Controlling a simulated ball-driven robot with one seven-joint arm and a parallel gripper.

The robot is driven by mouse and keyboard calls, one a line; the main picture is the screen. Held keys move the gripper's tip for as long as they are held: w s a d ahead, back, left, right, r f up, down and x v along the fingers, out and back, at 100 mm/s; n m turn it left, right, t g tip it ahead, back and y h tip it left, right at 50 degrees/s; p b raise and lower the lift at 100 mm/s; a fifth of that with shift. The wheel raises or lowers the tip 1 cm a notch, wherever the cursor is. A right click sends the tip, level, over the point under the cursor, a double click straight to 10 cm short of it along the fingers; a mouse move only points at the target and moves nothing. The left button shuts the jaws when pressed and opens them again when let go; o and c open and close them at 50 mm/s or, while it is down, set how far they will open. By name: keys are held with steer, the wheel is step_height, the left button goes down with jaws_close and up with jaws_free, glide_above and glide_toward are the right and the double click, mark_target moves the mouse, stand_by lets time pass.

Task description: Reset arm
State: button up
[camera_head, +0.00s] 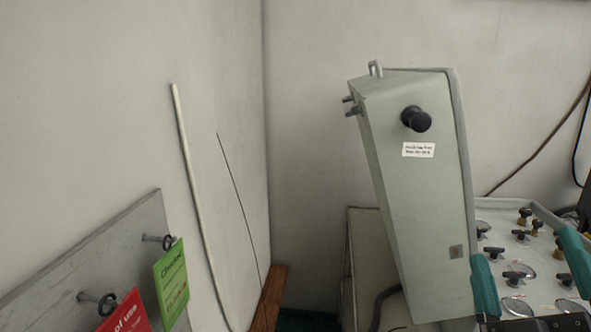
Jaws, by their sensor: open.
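My gripper (523,246) is at the lower right, over the valve panel (545,285). Its two teal fingers are spread wide apart, with panel surface and knobs showing between them, so it is open and appears empty. The dark gripper body is cut off by the bottom edge. I cannot tell how high the fingers are above the panel. The rest of my arm is out of view.
A pale green lid (415,180) with a black knob (416,119) stands upright, left of my gripper. At left, a grey board (130,250) holds a green tag (171,284) and a red tag (127,315) on pegs. Walls close off the back and left.

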steer(key=s+d+f+m+g, duration=0.1)
steer(key=d+f+m+g, duration=0.2)
steer(key=f, duration=0.6)
steer(key=s+d+f+m+g+h, duration=0.1)
steer(key=s+d+f+m+g, duration=0.3)
steer(key=f, duration=0.6)
steer(key=w+f+m+g, duration=0.1)
steer(key=f+m+g, duration=0.1)
steer(key=f+g, duration=0.55)
steer(key=s+a+f+g+y, duration=0.2)
steer(key=s+f+g, duration=0.2)
steer(key=s+f, duration=0.5)
steer(key=s+a+f+m+g+y, duration=0.1)
steer(key=s+a+f+g+y, duration=0.1)
steer(key=s+f, duration=0.7)
steer(key=shift+s+a+f+m+g+y, duration=0.15)
steer(key=shift+s+a+m+g+y, duration=0.2)
steer(key=shift+a+g, duration=0.7)
steer(key=shift+d, duration=0.2)
stand_by(2.3)
